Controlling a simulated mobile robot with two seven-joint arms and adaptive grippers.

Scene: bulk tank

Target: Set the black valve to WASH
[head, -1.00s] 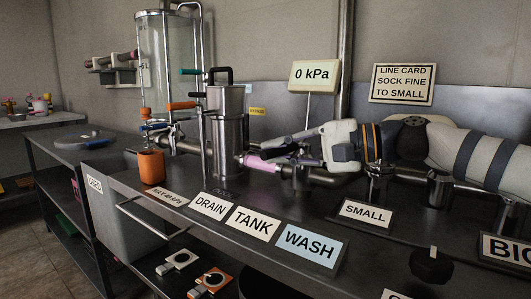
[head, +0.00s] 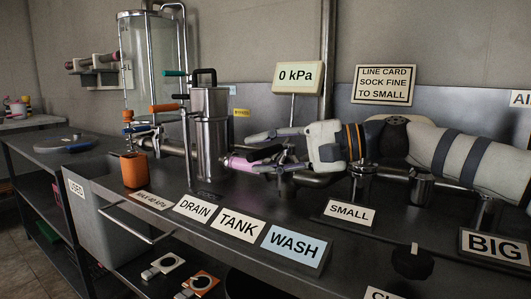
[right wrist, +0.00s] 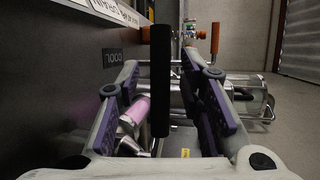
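A black bar-shaped handle (right wrist: 160,80), which looks like the black valve's lever, stands between the fingers of my right gripper (right wrist: 165,95) in the right wrist view. The fingers are apart, with gaps beside the bar. In the head view my right gripper (head: 256,155) reaches left beside the steel canister (head: 210,135), near a pink sleeve (head: 238,163); I cannot make out the black handle clearly there. The WASH label (head: 295,246) is pale blue, at the bench front, right of the TANK label (head: 238,225) and DRAIN label (head: 195,209). My left gripper is not in view.
A glass tank (head: 152,60) stands behind, with orange (head: 165,107) and teal (head: 176,73) handles near it. An orange cup (head: 134,171) is at the left. The gauge sign (head: 296,77) reads 0 kPa. A black knob (head: 412,262) is at the lower right.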

